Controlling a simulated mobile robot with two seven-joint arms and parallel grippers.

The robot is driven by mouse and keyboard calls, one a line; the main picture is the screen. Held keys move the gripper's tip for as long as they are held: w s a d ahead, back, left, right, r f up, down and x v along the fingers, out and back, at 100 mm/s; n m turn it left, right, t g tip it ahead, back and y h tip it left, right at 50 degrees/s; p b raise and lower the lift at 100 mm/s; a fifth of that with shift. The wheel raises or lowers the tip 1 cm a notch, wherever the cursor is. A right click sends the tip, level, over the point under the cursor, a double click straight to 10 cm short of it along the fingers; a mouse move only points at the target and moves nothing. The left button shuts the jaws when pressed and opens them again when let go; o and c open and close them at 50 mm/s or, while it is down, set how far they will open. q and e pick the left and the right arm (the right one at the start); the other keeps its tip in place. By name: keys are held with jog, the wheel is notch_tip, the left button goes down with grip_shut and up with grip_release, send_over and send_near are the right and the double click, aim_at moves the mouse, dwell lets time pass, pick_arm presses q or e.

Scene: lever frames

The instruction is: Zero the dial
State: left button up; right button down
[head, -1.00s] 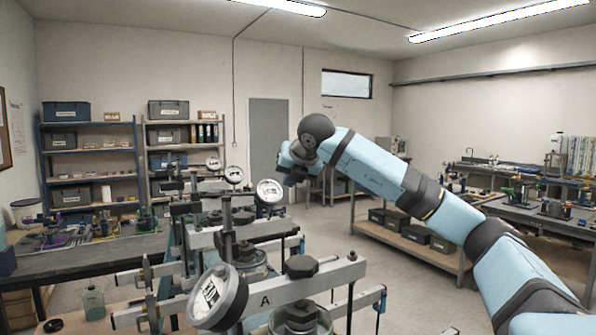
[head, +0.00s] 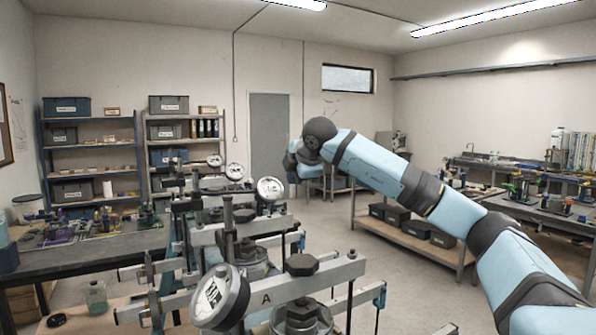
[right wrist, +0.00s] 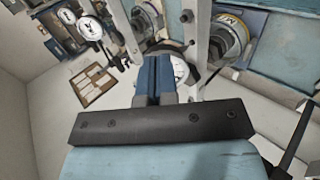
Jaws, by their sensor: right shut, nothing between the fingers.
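Several lever frames carry round white dials. The nearest dial (head: 217,298) sits at the left end of a beam marked A (head: 330,281); its pointer reading is too small to tell. Farther dials show behind it: one (head: 270,188) near my right gripper, one (head: 235,172) and one (head: 214,160) beyond. My right gripper (right wrist: 158,60) is shut and empty, its blue fingers together in the right wrist view. A white dial (right wrist: 181,68) is partly hidden behind those fingers; whether they touch cannot be told. My left gripper is not in view.
A workbench (head: 62,262) with small items stands at the left, shelves (head: 92,145) behind it. Another bench (head: 545,213) lies at the right. Open floor (head: 395,270) lies between the frames and the right bench. Upright posts and beams crowd around the dials.

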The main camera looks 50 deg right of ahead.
aim_at(270, 189)
jog(key=b+x, duration=0.1)
jog(key=x, duration=0.2)
jog(key=shift+w+d+f, duration=0.1)
jog(key=shift+w+f, duration=0.15)
jog(key=shift+f, duration=0.05)
dwell(0.4)
jog(key=shift+f+b, duration=0.1)
jog(key=shift+b, duration=0.3)
jog(key=shift+w+b, duration=0.15)
jog(key=shift+b, duration=0.6)
jog(key=shift+w+r+b, duration=0.15)
jog(key=shift+r+b, duration=0.2)
